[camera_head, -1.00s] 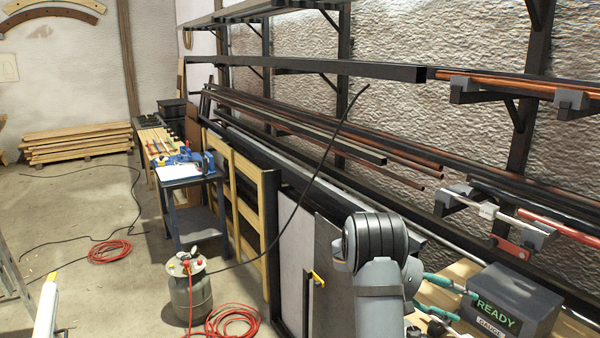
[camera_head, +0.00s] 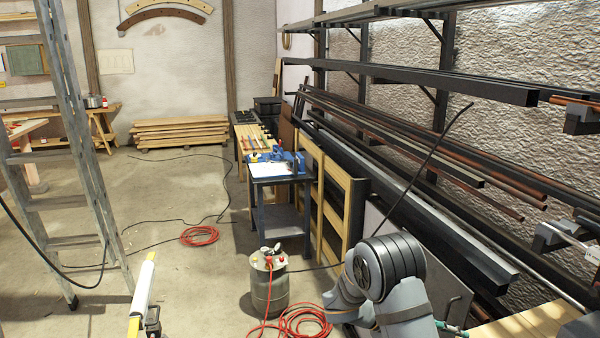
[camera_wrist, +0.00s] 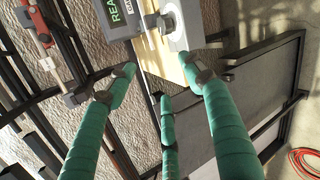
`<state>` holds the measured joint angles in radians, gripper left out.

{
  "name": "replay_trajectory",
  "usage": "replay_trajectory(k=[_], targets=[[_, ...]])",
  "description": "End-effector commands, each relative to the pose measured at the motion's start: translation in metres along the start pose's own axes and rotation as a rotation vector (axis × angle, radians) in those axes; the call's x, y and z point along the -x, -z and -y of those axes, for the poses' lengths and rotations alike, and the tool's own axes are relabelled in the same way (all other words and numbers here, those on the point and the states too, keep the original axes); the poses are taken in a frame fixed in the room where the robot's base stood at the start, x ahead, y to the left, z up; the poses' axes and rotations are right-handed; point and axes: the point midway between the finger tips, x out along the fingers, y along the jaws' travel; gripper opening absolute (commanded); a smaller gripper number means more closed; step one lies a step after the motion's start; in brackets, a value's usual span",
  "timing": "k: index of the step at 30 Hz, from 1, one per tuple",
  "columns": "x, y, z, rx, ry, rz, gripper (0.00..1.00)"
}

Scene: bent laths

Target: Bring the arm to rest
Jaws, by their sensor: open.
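My gripper (camera_wrist: 157,68) shows in the wrist view with its teal-wrapped fingers spread apart and nothing held between them. In the head view only a bit of teal (camera_head: 452,328) shows at the bottom edge, beside my grey arm (camera_head: 385,275). The arm is bent at the lower right, in front of the rack. Most of the gripper is hidden there.
The gauge box (camera_wrist: 122,14) and a wooden surface (camera_wrist: 160,58) lie beyond the fingers. A long-stock rack (camera_head: 470,92) lines the right wall. A canister (camera_head: 269,285), a red hose (camera_head: 300,322) and a ladder (camera_head: 80,150) stand around open floor (camera_head: 170,215).

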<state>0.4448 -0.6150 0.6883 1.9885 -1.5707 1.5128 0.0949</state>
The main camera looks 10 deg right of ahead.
Motion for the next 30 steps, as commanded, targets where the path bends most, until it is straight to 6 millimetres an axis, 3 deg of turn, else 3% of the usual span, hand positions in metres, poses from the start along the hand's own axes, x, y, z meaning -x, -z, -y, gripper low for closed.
replay_trajectory(k=[9, 16, 30], targets=[[0.060, 0.019, 0.032, 0.079, -0.063, -0.118, 0.52], [0.102, 0.023, 0.059, 0.138, -0.111, -0.206, 0.52], [0.177, 0.001, 0.118, 0.272, -0.218, -0.400, 0.52]])
